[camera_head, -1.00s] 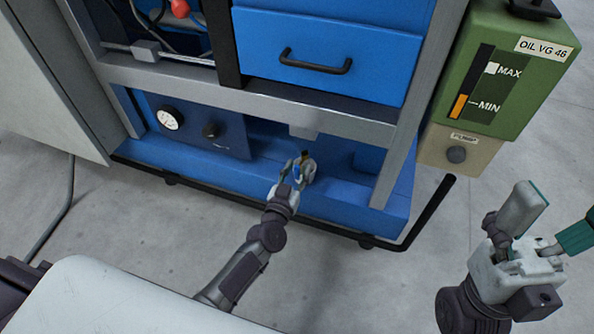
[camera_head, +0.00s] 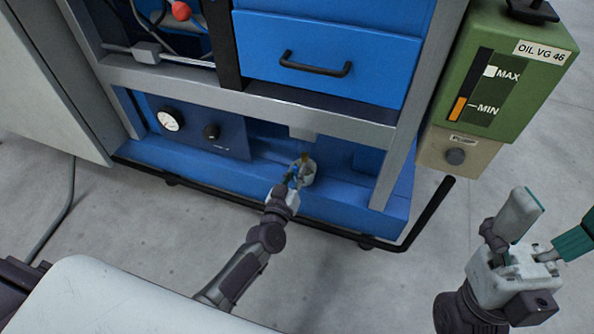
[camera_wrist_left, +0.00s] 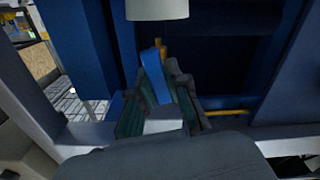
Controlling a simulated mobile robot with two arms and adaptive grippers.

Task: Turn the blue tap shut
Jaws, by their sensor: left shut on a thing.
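The blue tap's handle (camera_wrist_left: 154,76) stands upright and slightly tilted between the fingers of my left gripper (camera_wrist_left: 157,98) in the left wrist view. A brass-coloured fitting (camera_wrist_left: 161,46) shows just behind it. In the head view my left gripper (camera_head: 299,174) is at the lower blue panel of the cabinet, shut on the handle. There the fingers hide most of the tap, and only a small brass part (camera_head: 304,157) shows above them. My right gripper (camera_head: 545,225) is at the lower right with its fingers spread wide and nothing between them.
A grey cabinet frame bar (camera_head: 250,104) runs above the left gripper. A blue drawer (camera_head: 370,48) is higher up. A green oil tank (camera_head: 505,65) is at the right. A black rail (camera_head: 428,215) runs along the base.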

